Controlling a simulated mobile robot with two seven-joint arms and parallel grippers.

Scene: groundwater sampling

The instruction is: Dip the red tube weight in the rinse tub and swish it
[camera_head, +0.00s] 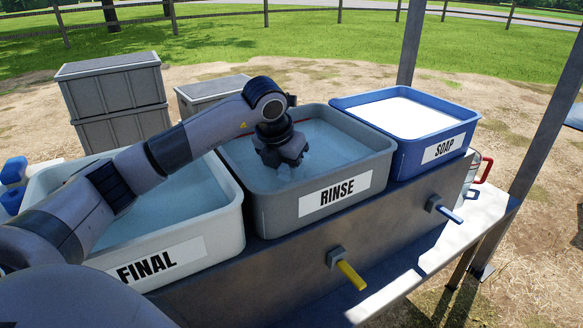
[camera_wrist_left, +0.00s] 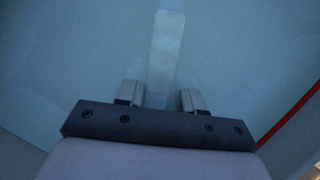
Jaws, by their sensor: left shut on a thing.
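The grey rinse tub (camera_head: 262,208), labelled RINSE, stands in the middle of the row with blue-tinted water in it. My left gripper (camera_head: 287,158) points down over this tub, its tips close to the water. In the left wrist view my left gripper (camera_wrist_left: 160,100) has a pale, straight bar (camera_wrist_left: 166,50) between its two fingers, over the water. I cannot tell whether this bar is the red tube weight. A thin red line (camera_wrist_left: 290,122) runs along the tub's side at the right of the wrist view. My right gripper is not in view.
The white FINAL tub (camera_head: 226,240) stands left of the rinse tub, and the blue SOAP tub (camera_head: 398,165) with white contents stands right. A yellow-handled tap (camera_head: 350,275) and a blue-handled tap (camera_head: 446,210) stick out in front. Grey crates (camera_head: 112,95) stand behind.

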